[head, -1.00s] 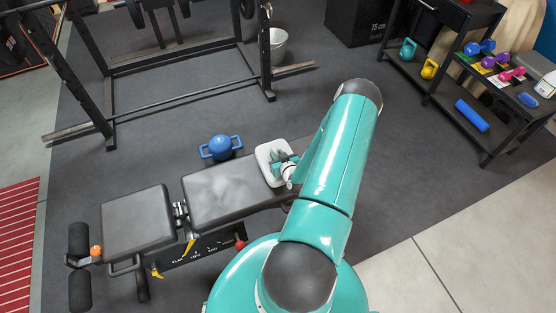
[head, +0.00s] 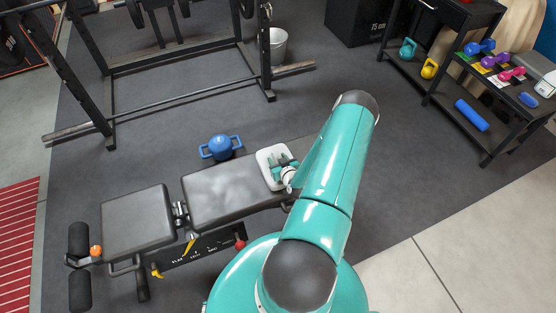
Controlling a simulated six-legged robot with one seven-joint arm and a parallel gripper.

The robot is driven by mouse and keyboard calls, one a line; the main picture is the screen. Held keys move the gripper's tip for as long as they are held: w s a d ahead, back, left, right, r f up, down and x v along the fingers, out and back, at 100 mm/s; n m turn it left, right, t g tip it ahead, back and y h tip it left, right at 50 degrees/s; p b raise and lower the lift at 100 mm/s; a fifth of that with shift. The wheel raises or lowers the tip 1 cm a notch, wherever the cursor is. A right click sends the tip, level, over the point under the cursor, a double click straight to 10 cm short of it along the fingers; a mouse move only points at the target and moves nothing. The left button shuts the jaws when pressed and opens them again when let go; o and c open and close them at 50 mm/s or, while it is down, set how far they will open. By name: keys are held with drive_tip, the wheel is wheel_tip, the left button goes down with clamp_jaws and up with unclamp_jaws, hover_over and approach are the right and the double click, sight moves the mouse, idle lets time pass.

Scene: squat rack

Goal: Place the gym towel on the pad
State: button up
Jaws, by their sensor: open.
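The fingers and the wrist cover the middle and right part of the towel. I cannot tell whether the fingers touch it. My teal arm hides the far right end of the bench.
A shelf (head: 489,104) with weights stands at the right.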

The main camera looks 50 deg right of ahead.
drive_tip(key=shift+r, duration=0.1)
drive_tip(key=v, duration=1.2)
drive_tip(key=shift+r, duration=0.1)
drive_tip(key=w+r+n+g+y, duration=0.2)
drive_tip(key=w+r+n, duration=0.2)
drive_tip(key=w+r, duration=0.85)
drive_tip(key=w+a+r+n+g, duration=0.15)
drive_tip(key=a+r, duration=0.25)
drive_tip(key=r, duration=0.4)
drive_tip(key=w+a+r+m+g, duration=0.1)
drive_tip(key=w+a+r, duration=0.15)
drive_tip(key=r, duration=0.55)
drive_tip(key=s+a+r+y, duration=0.2)
drive_tip(key=s+a+r, duration=0.2)
drive_tip(key=a+r, duration=1)
drive_tip(key=s+a+r+g+y, duration=0.1)
drive_tip(key=s+a+r, duration=0.2)
drive_tip(key=s+a, duration=0.3)
drive_tip(key=s+a+r+n+y, duration=0.1)
drive_tip(key=s+a+r, duration=0.2)
drive_tip(key=s+a, duration=0.3)
drive_tip(key=shift+s+a+r+g+y, duration=0.25)
drive_tip(key=shift+s+a+g+y, duration=0.1)
drive_tip(key=shift+a, duration=0.75)
